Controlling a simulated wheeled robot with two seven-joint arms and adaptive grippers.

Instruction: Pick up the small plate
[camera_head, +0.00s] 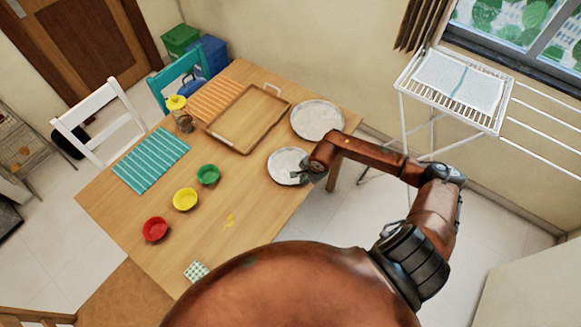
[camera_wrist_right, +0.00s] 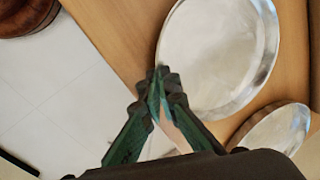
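The small plate (camera_head: 285,163) is a round, silvery plate near the right edge of the wooden table. It fills the upper right of the right wrist view (camera_wrist_right: 225,50). My right gripper (camera_head: 301,175) is at the plate's right side. In the right wrist view its green-dark fingers (camera_wrist_right: 161,80) are drawn together at the plate's rim and look shut on it. The exact contact is partly hidden by the fingertips. I cannot tell whether the plate is clear of the table. My left gripper is not in view.
A larger silvery plate (camera_head: 317,119) lies close behind the small one and also shows in the wrist view (camera_wrist_right: 278,132). A wooden tray (camera_head: 204,125), green, yellow and red bowls (camera_head: 185,199) and a striped mat (camera_head: 150,160) are on the table. A drying rack (camera_head: 455,90) stands right.

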